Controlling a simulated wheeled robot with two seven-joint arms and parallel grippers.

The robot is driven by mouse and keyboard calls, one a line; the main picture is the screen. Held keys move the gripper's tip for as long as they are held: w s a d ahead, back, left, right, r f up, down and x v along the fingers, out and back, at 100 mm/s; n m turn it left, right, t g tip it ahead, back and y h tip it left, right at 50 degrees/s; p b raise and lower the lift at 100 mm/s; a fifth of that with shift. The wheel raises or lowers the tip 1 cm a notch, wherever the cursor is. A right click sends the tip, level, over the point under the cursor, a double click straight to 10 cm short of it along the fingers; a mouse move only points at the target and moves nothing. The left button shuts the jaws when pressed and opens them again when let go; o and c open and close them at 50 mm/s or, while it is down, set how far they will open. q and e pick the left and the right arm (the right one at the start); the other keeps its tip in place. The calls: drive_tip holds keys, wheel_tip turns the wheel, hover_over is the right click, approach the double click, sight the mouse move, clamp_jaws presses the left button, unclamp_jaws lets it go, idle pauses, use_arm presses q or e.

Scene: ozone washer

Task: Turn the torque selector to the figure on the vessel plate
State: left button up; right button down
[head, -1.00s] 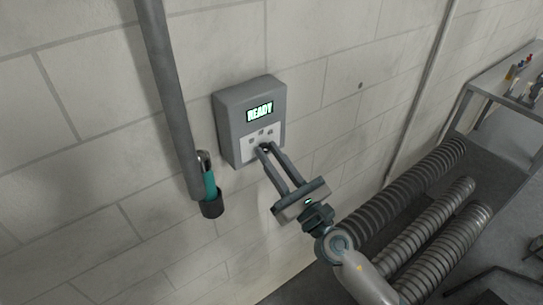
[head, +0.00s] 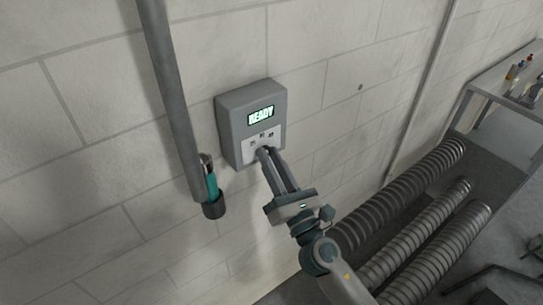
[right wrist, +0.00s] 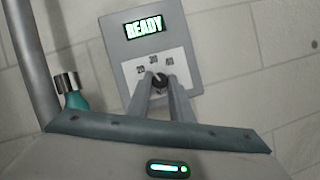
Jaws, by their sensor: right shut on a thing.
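The grey wall box (head: 231,128) has a lit display (head: 261,114) reading READY and a pale plate (head: 277,141) with several small figures. In the right wrist view the plate (right wrist: 184,62) carries figures above a dark selector knob (right wrist: 160,80); they look like 20, 30 and 40, but are small. My right gripper (head: 264,152) is shut on the selector knob at the plate's lower part; its fingertips (right wrist: 160,86) sit on both sides of it. The knob's pointing direction is hidden by the fingers. No vessel plate can be made out. My left gripper is not in view.
Ribbed hoses (head: 400,200) and a metal bench (head: 490,98) are at the right.

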drive_tip(key=m+h, duration=0.2)
drive_tip(key=m, duration=0.3)
drive_tip(key=m+g+h, duration=0.1)
drive_tip(key=m+h, duration=0.1)
drive_tip(key=m, duration=0.3)
drive_tip(key=m+g+h, duration=0.1)
drive_tip(key=m+h, duration=0.1)
drive_tip(key=m, duration=0.3)
drive_tip(key=shift+s+a+r+m, duration=0.2)
drive_tip(key=shift+r+m, duration=0.1)
drive_tip(key=shift+r, duration=0.1)
drive_tip(key=c, duration=1.6)
unclamp_jaws()
drive_tip(key=shift+w, duration=0.1)
drive_tip(key=shift+s, duration=0.2)
